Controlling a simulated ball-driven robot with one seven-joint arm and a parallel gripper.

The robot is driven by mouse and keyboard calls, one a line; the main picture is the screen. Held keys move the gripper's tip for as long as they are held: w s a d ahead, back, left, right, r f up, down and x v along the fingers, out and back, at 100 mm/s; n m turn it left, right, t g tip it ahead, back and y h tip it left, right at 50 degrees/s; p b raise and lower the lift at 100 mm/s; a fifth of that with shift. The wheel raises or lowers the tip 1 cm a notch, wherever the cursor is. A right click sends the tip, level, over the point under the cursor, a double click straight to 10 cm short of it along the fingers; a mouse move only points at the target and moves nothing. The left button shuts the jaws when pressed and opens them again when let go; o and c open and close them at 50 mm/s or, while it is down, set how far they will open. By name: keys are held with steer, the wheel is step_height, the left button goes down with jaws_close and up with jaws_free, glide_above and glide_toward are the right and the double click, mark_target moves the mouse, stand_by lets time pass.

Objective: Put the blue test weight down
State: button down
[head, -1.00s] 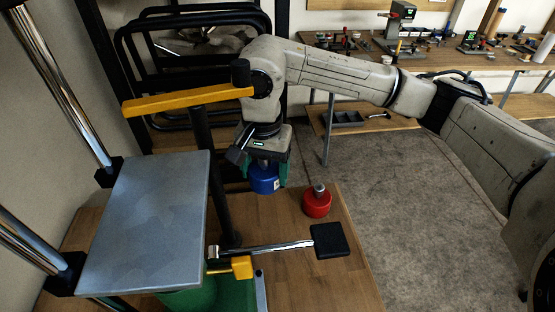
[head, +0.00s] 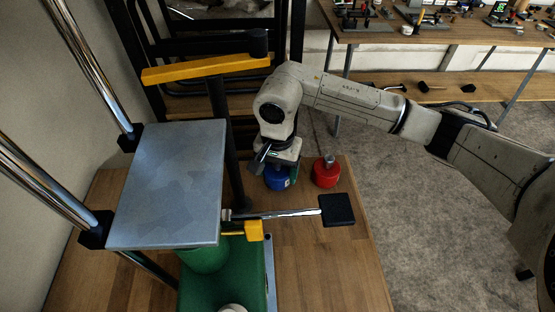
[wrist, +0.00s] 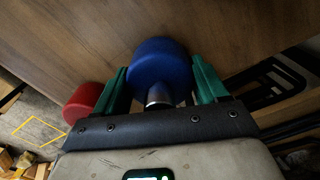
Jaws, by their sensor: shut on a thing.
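The blue test weight (head: 278,178) is a blue cylinder with a metal neck, beside the red weight and over the wooden board. In the wrist view the blue weight (wrist: 160,66) sits between the two green fingers of my gripper (wrist: 162,88), with its metal neck toward the palm. My gripper (head: 283,168) is shut on it and hangs above it in the head view, hiding its top. The weight's base is at or very near the board; I cannot tell if it touches.
A red weight (head: 326,172) stands close to the right of the blue one. A metal lever with a black pad (head: 337,210) lies in front. A grey plate (head: 170,185) and yellow bar (head: 205,69) are at the left. The wooden board (head: 330,270) is clear in front.

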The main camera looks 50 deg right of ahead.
steer(key=shift+f, duration=0.15)
steer(key=shift+c, duration=0.2)
jaws_free()
steer(key=shift+f, duration=0.1)
step_height(320, 180, up, 12)
steer(key=shift+r+b, duration=0.15)
steer(key=shift+b, duration=1.05)
